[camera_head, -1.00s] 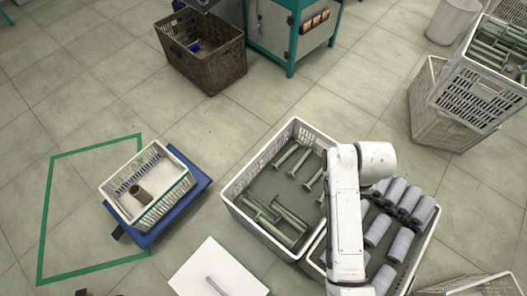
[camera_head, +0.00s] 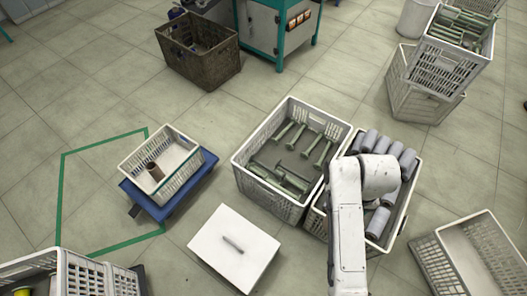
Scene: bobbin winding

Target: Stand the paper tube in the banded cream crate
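A short brown tube (camera_head: 155,171), which looks like the paper tube, is inside a cream crate (camera_head: 184,181) at the left. Its dark open end faces up toward the camera; I cannot tell whether it stands straight or leans. The crate sits on a low blue dolly (camera_head: 146,204), and the rest of its floor looks empty. My white arm rises at the lower right, over the edge of a crate of grey rolls. My gripper does not show.
A crate of green bobbins (camera_head: 239,178) and the crate of grey rolls (camera_head: 401,217) stand side by side. A white lid (camera_head: 215,238) lies on the floor. An empty-looking crate (camera_head: 436,262) is at lower right, another crate (camera_head: 65,268) at lower left. A brown basket (camera_head: 207,72) stands behind.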

